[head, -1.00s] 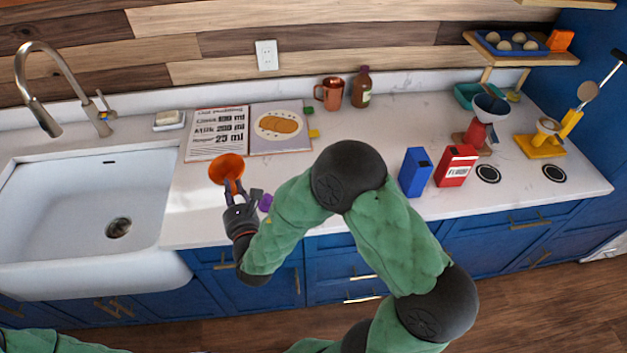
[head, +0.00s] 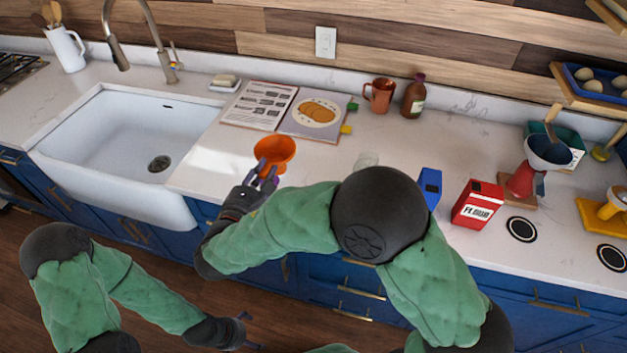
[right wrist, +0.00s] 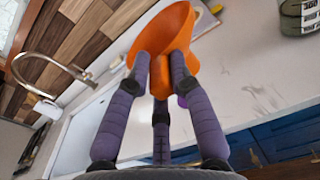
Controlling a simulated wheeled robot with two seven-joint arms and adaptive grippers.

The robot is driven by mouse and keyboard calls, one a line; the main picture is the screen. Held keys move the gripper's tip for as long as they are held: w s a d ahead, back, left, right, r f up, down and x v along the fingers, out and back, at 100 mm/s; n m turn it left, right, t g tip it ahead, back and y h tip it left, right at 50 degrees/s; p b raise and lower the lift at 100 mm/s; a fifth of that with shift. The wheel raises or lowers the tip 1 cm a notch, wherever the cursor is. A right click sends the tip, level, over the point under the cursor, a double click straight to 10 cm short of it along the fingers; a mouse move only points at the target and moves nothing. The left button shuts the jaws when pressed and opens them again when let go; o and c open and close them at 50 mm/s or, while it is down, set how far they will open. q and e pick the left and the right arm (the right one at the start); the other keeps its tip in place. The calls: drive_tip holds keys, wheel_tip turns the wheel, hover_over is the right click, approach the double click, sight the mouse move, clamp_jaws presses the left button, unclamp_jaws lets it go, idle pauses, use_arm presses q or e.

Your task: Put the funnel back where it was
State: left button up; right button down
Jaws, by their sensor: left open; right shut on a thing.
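The orange funnel (head: 274,154) is over the counter just right of the sink, its wide mouth tilted up. My right gripper (head: 265,181) is shut on the funnel's lower part. In the right wrist view my right gripper's purple fingers (right wrist: 160,75) close around the narrow part of the orange funnel (right wrist: 160,38). In the head view I cannot tell whether the funnel touches the counter. My left gripper (head: 252,331) is open and empty, low over the floor in front of the cabinets.
The sink (head: 110,130) is at left, with the faucet (head: 140,35) behind it. A blue carton (head: 430,186) and a red flour box (head: 478,204) stand right of my arm.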

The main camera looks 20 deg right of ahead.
drive_tip(key=shift+s+a, duration=0.3)
drive_tip(key=shift+a, duration=0.15)
drive_tip(key=shift+d, duration=0.1)
drive_tip(key=w+d+f+b, duration=0.2)
drive_tip(key=d+f, duration=0.2)
drive_tip(key=w+d+f+b, duration=0.2)
drive_tip(key=d+f, duration=0.2)
drive_tip(key=w+d+f+b, duration=0.2)
drive_tip(key=d+f, duration=0.2)
drive_tip(key=f, duration=0.1)
drive_tip(key=shift+w, duration=0.1)
drive_tip(key=shift+r, duration=0.1)
drive_tip(key=shift+b, duration=0.3)
